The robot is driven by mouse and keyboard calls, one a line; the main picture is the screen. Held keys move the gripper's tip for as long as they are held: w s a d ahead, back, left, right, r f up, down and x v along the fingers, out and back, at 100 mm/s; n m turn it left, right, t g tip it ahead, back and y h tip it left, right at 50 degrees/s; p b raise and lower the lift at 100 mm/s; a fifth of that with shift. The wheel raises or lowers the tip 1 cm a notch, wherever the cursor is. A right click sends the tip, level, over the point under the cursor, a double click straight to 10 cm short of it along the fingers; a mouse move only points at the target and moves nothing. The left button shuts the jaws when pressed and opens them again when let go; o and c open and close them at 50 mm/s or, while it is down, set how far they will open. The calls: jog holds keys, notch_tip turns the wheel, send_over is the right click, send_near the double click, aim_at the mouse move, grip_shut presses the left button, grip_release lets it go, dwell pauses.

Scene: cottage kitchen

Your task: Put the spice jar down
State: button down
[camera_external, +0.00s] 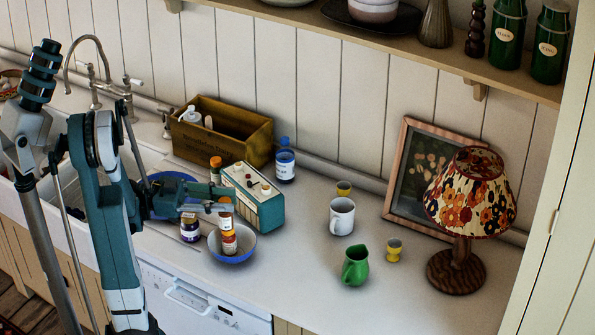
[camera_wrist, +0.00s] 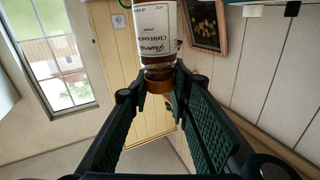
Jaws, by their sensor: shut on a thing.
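My gripper (camera_external: 222,208) is shut on a spice jar (camera_external: 225,220) above the blue-rimmed bowl (camera_external: 250,243) on the counter. In the wrist view the jar (camera_wrist: 152,25) has a white label reading cinnamon and an orange-brown cap between the fingertips (camera_wrist: 158,82). A second orange-capped jar (camera_external: 229,245) shows inside the bowl, just below the held one. Whether the two jars touch is unclear. The gripper partly hides the held jar in the external view.
A dark jar (camera_external: 190,230) stands left of the bowl, and a teal radio-like box (camera_external: 264,208) behind it. A wooden crate (camera_external: 255,142), white mug (camera_external: 342,217), green jug (camera_external: 355,267) and lamp (camera_external: 459,260) stand around. The front right counter is clear.

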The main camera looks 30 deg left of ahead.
jog(key=shift+f+b, duration=0.35)
jog(key=shift+f, duration=0.05)
jog(key=c, duration=2.1)
grip_release()
jog(key=shift+c, duration=0.2)
jog(key=shift+r, duration=0.1)
jog(key=shift+r+p, duration=0.35)
jog(key=shift+p, duration=0.1)
jog(key=p+v, duration=0.1)
jog(key=v, duration=0.6)
jog(key=shift+a, duration=0.25)
jog(key=shift+s, duration=0.1)
